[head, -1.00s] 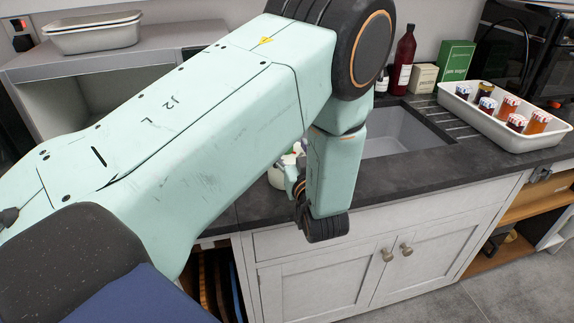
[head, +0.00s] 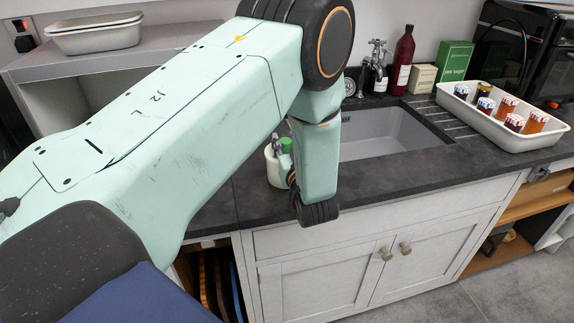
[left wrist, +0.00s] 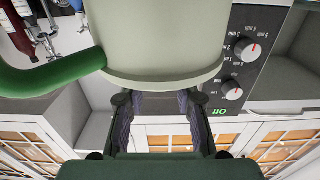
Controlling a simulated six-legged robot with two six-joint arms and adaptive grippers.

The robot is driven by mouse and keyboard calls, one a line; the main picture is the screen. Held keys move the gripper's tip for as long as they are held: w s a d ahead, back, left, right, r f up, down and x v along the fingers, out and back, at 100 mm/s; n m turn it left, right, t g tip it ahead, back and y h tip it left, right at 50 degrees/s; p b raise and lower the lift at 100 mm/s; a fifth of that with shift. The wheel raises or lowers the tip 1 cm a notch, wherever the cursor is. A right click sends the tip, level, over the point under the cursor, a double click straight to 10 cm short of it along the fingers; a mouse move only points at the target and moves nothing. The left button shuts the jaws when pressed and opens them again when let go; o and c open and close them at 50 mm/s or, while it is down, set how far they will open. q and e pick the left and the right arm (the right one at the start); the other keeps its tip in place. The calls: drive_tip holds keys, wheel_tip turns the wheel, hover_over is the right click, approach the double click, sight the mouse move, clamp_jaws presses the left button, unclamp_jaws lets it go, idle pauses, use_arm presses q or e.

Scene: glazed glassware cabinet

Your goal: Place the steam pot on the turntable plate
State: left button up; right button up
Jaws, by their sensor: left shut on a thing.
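My left gripper (left wrist: 162,112) is shut on the steam pot (left wrist: 155,38) in the left wrist view, a pale green rounded vessel with a rim. A dark green curved tube (left wrist: 50,75) shows at its left side. The pot fills the top middle of that view and the fingers meet its lower edge, but the exact grip point is hidden. The turntable plate is not visible. My right gripper is not in view.
A sink (head: 385,138) lies right of my wrist. A white tray of jars (head: 500,128), a dark red bottle (head: 403,62) and a green box (head: 455,62) stand right. A panel with knobs (left wrist: 240,70) shows in the wrist view.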

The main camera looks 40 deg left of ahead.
use_arm(q)
drive_tip(key=shift+f, duration=0.1)
clamp_jaws()
idle(0.3)
wheel_tip(320, 180, up, 10)
drive_tip(key=shift+f+p, duration=0.1)
drive_tip(key=shift+p, duration=0.2)
drive_tip(key=shift+w, duration=0.1)
